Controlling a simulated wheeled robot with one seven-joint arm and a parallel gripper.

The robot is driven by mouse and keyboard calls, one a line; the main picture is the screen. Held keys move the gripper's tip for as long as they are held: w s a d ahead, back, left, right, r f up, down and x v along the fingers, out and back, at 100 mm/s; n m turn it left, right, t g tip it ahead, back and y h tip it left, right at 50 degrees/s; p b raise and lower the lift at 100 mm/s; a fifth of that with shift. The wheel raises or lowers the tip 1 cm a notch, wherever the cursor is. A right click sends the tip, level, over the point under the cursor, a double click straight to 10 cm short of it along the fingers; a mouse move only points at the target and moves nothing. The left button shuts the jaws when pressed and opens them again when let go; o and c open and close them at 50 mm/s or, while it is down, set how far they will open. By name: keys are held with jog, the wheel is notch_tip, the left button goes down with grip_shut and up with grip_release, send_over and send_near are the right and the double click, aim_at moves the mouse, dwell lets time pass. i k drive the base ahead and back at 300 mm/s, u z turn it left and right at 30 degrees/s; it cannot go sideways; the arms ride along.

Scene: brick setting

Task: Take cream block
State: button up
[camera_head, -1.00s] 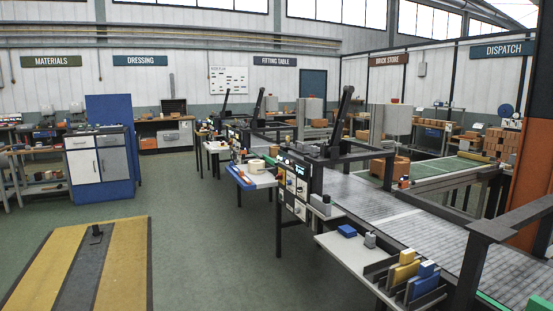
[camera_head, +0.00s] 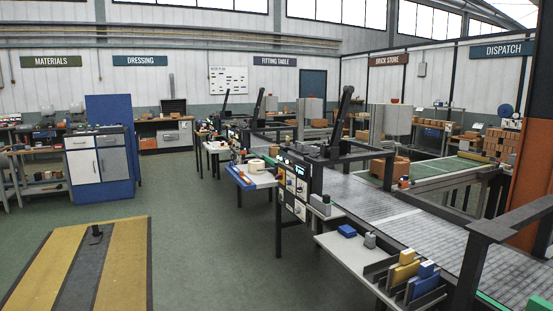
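No block that I can clearly make out as the cream block is in view. A small cream-coloured item (camera_head: 257,165) sits on the white side shelf (camera_head: 264,181) of the middle station, too small to tell its shape. On the nearer grey side shelf (camera_head: 345,257) lie a blue block (camera_head: 347,231) and a small grey block (camera_head: 370,240). Yellow blocks (camera_head: 403,271) and blue blocks (camera_head: 423,283) stand in a dark slotted rack at its near end. My gripper is not in view.
A grey roller conveyor (camera_head: 400,215) runs behind the near shelf, with dark frame posts around it. A blue and white cabinet (camera_head: 98,165) stands at left. A yellow and grey floor platform (camera_head: 40,270) lies at lower left. Green floor (camera_head: 200,250) between is clear.

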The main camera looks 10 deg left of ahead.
aim_at(253, 165)
jog(key=u, duration=0.1)
jog(key=i, duration=0.35)
jog(key=u, duration=0.6)
jog(key=i, duration=1.55)
jog(key=u, duration=0.5)
jog(key=i, duration=1.6)
jog(key=z, duration=0.25)
jog(key=i, duration=1.55)
jog(key=z, duration=1.05)
jog(key=i, duration=1.4)
jog(key=z, duration=0.65)
